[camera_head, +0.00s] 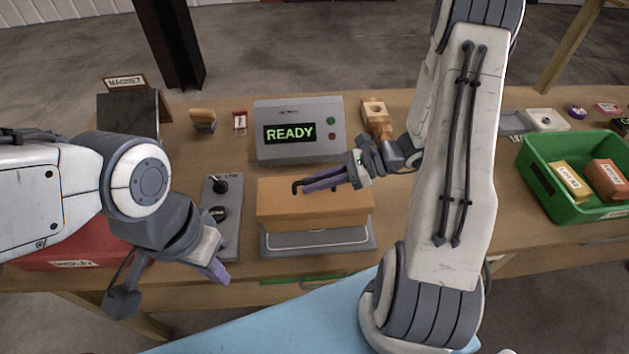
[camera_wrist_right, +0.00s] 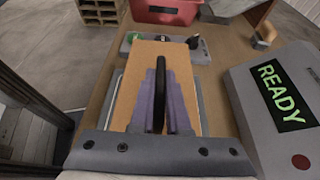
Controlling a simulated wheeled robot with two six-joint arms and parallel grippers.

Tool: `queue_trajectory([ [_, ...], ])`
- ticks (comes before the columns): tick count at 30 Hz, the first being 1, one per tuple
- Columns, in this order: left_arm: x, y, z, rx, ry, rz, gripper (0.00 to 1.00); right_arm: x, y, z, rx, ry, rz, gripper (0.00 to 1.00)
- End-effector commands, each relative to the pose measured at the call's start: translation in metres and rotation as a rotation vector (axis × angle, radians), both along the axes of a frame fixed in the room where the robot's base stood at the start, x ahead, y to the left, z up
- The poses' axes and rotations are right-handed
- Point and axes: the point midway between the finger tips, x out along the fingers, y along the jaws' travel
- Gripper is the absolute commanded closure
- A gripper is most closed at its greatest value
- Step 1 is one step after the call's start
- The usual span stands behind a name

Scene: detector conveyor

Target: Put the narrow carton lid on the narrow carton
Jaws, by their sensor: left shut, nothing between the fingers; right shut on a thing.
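The narrow carton lid (camera_head: 337,205), light brown with a dark handle, is over the grey platform in the middle of the table. It also shows in the right wrist view (camera_wrist_right: 135,88). My right gripper (camera_head: 308,186) is shut on the lid's dark handle, with its purple fingers on either side of it (camera_wrist_right: 160,105). The narrow carton is not clearly told apart; a brown strip shows below the lid's front, and I cannot tell whether lid and carton touch. My left gripper (camera_head: 217,271) is shut and empty near the table's front edge, left of the platform.
The grey platform (camera_head: 320,250) has a light wire frame. A grey READY console (camera_head: 300,150) stands just behind. A control panel (camera_head: 222,235) with black knobs is left of the lid. A red bin (camera_head: 80,252) is at front left, a green bin (camera_head: 555,192) at right.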

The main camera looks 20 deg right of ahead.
Motion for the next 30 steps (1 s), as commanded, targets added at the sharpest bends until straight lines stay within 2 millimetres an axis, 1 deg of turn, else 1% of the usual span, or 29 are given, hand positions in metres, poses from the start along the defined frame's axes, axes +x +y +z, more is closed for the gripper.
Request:
queue_trajectory([
  [18, 0.0, 0.0, -0.0075, 0.0, 0.0, 0.0, 1.0, 0.0001, 0.0, -0.01, 0.0, 0.0, 0.0, 1.0],
  [28, 0.0, 0.0, -0.008, 0.0, 0.0, 0.0, 1.0, 0.0001, 0.0, -0.0107, 0.0, 0.0, 0.0, 1.0],
  [29, 0.0, 0.0, -0.008, 0.0, 0.0, 0.0, 1.0, 0.0001, 0.0, -0.0107, 0.0, 0.0, 0.0, 0.82],
  [30, 0.0, 0.0, -0.008, 0.0, 0.0, 0.0, 1.0, 0.0001, 0.0, -0.0107, 0.0, 0.0, 0.0, 0.67],
])
